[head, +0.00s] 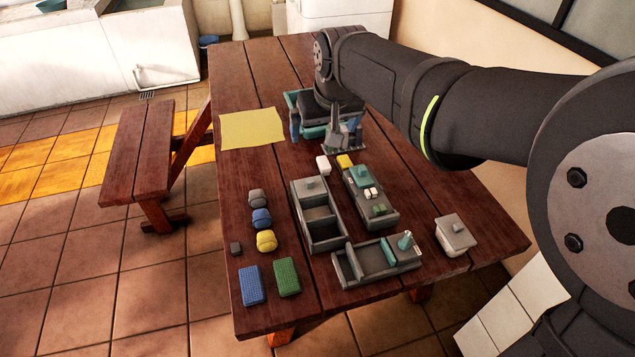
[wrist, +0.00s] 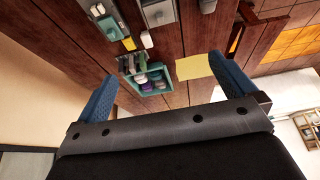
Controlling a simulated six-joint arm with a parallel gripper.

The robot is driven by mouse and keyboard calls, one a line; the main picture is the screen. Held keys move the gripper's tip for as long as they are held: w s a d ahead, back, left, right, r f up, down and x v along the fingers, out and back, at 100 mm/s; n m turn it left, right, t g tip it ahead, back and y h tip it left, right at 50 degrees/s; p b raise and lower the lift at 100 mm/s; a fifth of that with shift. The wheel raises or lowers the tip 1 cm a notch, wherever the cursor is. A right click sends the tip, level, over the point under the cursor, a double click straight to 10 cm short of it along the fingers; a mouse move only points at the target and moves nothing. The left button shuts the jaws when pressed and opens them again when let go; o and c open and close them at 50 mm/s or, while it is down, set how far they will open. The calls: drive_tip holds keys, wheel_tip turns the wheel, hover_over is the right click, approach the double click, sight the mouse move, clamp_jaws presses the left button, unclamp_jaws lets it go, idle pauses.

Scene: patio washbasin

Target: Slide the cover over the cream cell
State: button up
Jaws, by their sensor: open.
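A grey two-compartment box (head: 318,215) stands mid-table, with a grey knobbed cover (head: 311,186) over its far end. A second grey box (head: 378,262) in front has a teal strip and a teal-knobbed part (head: 405,243). A third box (head: 368,190) holds small white, green and teal pieces. A small grey-lidded box (head: 455,235) with a pale lower side stands at right. I cannot tell which holds the cream cell. My gripper (head: 326,130) is open, blue fingers apart, over the table's far part by the teal tray; the fingers also show in the wrist view (wrist: 165,80).
The teal tray (wrist: 162,92) holds several small items. A yellow cloth (head: 252,129) lies left of it. Grey, blue and yellow rounded pieces (head: 262,218) and blue and green blocks (head: 251,285) line the left side. A bench (head: 137,150) stands left of the table.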

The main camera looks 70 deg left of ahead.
drive_tip(key=shift+c, duration=1.3)
drive_tip(key=x, duration=0.6)
drive_tip(key=shift+a+f, duration=0.1)
drive_tip(key=shift+a, duration=0.4)
drive_tip(key=c, duration=1)
approach(310, 180)
drive_tip(key=x, duration=0.8)
drive_tip(key=shift+a+f, duration=0.1)
drive_tip(key=shift+f, duration=0.15)
clamp_jaws()
